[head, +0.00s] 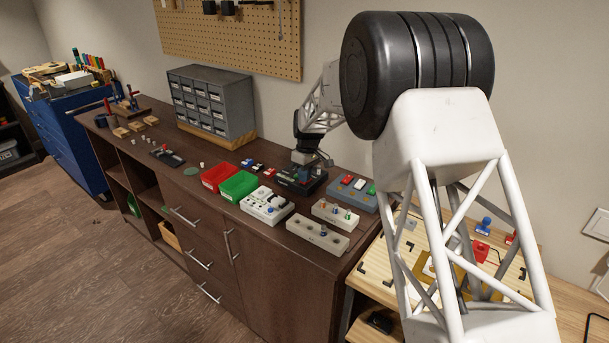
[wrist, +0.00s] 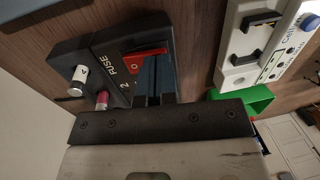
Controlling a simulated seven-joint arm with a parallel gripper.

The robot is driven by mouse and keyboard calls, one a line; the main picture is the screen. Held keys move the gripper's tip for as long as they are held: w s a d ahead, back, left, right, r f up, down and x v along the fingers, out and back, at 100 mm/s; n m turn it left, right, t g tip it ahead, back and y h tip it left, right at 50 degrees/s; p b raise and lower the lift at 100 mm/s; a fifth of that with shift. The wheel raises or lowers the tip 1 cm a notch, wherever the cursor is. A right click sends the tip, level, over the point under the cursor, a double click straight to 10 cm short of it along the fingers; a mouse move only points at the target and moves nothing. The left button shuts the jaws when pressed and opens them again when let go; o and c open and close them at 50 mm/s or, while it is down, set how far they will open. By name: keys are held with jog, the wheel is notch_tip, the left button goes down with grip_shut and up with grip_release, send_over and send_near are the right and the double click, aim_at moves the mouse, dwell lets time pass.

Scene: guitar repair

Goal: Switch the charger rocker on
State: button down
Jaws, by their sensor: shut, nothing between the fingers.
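My gripper (head: 306,170) is shut and empty, low over a black box (head: 287,182) on the dark cabinet. In the wrist view its dark fingers (wrist: 157,78) point at the black box (wrist: 105,42), labelled FUSE. A red part with a white mark (wrist: 146,54), possibly a rocker, lies right beside the fingertips and is partly hidden; I cannot tell whether they touch. A white-capped post (wrist: 78,80) and a red-capped post (wrist: 101,99) stand on the box. A white unit (head: 267,206) with black slots and a blue button also shows in the wrist view (wrist: 240,75).
Red (head: 217,175) and green (head: 239,185) bins stand left of the black box. A grey box with coloured switches (head: 352,192) is to its right. A drawer cabinet (head: 212,105) is behind left.

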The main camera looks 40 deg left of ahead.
jog(key=shift+s+f+t, duration=0.1)
jog(key=shift+f+t, duration=0.2)
jog(key=shift+t, duration=0.1)
jog(key=shift+w+r, duration=0.15)
jog(key=shift+w, duration=0.65)
jog(key=shift+r, duration=0.2)
notch_tip(320, 180, up, 14)
jog(key=w, duration=0.2)
jog(key=shift+f, duration=0.2)
dwell(0.5)
